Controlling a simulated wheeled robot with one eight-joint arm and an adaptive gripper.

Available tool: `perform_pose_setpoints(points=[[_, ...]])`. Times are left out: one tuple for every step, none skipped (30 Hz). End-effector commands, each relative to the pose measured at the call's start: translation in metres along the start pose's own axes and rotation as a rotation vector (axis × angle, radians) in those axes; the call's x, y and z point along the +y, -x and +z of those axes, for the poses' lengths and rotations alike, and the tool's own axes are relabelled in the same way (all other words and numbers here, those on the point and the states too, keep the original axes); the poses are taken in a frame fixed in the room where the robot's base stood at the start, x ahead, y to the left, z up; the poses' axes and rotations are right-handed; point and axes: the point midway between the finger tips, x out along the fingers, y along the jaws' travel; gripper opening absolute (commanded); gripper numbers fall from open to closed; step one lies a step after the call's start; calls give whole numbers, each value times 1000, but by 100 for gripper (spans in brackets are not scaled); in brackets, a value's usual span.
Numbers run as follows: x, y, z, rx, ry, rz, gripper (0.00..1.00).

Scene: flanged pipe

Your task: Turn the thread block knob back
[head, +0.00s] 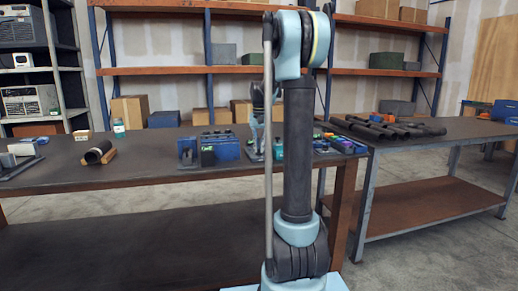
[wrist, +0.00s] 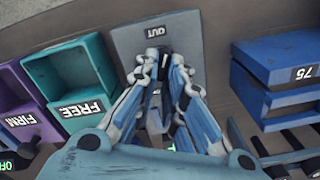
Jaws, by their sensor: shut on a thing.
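My gripper (wrist: 164,68) is in the middle of the wrist view, its fingers drawn together at a small dark knob (wrist: 152,80), mostly hidden between them. The knob is in front of a grey upright plate (wrist: 205,38) whose label looks like "OUT" or "CUT". How far the knob is turned cannot be seen. In the head view my gripper (head: 257,103) points down over the workbench (head: 140,176), partly behind my arm. No label reading "thread" is legible.
Left of the plate are a teal "FREE" bin (wrist: 70,78) and a purple "FIRM" bin (wrist: 22,105). A blue block marked 75 (wrist: 275,75) stands close on the right. A black pipe piece (head: 98,152) lies on the bench's left.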

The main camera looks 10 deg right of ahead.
Motion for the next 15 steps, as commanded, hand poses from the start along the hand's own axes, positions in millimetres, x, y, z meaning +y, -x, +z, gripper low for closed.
perform_pose_setpoints(points=[[-1,1,-2,4,0,-2,0],[-1,1,-2,4,0,-2,0],[-1,1,-2,4,0,-2,12],[-1,1,-2,3,0,-2,19],[-1,1,-2,3,0,-2,26],[-1,1,-1,3,0,-2,30],[-1,0,-1,3,0,-2,30],[-1,0,-1,2,0,-2,30],[-1,0,-1,2,0,-1,30],[-1,0,-1,2,0,-1,30],[-1,0,-1,2,0,-1,30],[-1,0,-1,2,0,-1,30],[0,0,-1,2,0,-1,30],[0,0,0,1,-1,-1,30],[0,0,0,1,-1,-1,30]])
